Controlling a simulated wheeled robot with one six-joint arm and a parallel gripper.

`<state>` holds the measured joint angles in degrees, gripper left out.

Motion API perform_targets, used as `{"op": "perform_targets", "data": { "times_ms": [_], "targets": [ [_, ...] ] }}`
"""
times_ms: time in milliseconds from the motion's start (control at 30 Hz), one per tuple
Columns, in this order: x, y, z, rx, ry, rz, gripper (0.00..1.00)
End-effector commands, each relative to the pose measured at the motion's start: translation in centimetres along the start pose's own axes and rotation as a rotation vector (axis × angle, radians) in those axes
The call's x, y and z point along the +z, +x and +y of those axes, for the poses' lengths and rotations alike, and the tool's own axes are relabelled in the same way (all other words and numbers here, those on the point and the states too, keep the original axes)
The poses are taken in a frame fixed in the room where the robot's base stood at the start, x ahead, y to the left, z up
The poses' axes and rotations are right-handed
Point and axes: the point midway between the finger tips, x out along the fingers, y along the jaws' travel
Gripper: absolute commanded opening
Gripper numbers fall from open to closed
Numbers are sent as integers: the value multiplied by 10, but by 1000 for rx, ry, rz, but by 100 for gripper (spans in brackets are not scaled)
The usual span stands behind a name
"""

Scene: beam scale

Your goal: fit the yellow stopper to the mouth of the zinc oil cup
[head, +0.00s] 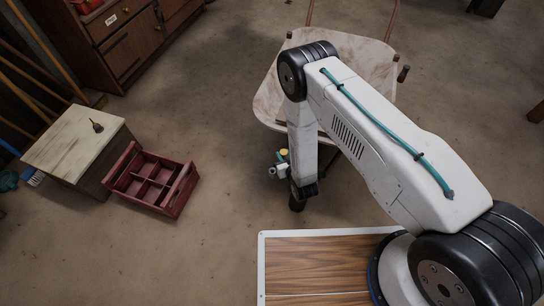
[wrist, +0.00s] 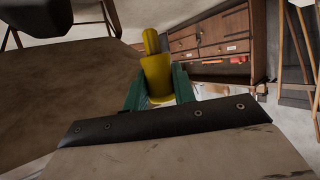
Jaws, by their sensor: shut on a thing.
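The yellow stopper (wrist: 155,72) is between the green fingers of my gripper (wrist: 156,90) in the wrist view, its narrower knob pointing up. My gripper is shut on it. In the head view, the yellow stopper (head: 283,152) is a small spot at my gripper (head: 282,160), over the floor beside the pale seat. A small dark object (head: 97,126) with a thin upright part stands on the pale-topped wooden box (head: 62,150) at the left. It is too small to tell if it is the zinc oil cup. No other cup shows clearly.
A red divided crate (head: 183,193) sits on the floor right of the box. A pale worn seat (head: 350,57) stands behind my arm. Open floor lies between crate and gripper.

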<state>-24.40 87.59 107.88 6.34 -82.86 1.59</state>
Motion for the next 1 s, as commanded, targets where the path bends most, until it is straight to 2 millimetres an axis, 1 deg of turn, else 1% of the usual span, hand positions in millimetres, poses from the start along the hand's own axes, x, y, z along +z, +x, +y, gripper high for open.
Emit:
{"op": "perform_targets", "data": {
  "times_ms": [33, 100, 200, 300, 567, 767, 1000],
  "targets": [
    [14, 12, -13, -12, -5, 1, 4],
    [25, 28, -26, -17, -6, 2, 4],
    [30, 45, -35, -14, -3, 3, 4],
    [30, 54, -37, -5, 0, 2, 4],
    [28, 56, -36, -2, 1, 1, 4],
    [30, 52, -36, -1, 5, 0, 4],
    [50, 60, -36, 0, 4, 0, 4]
  ]
}}
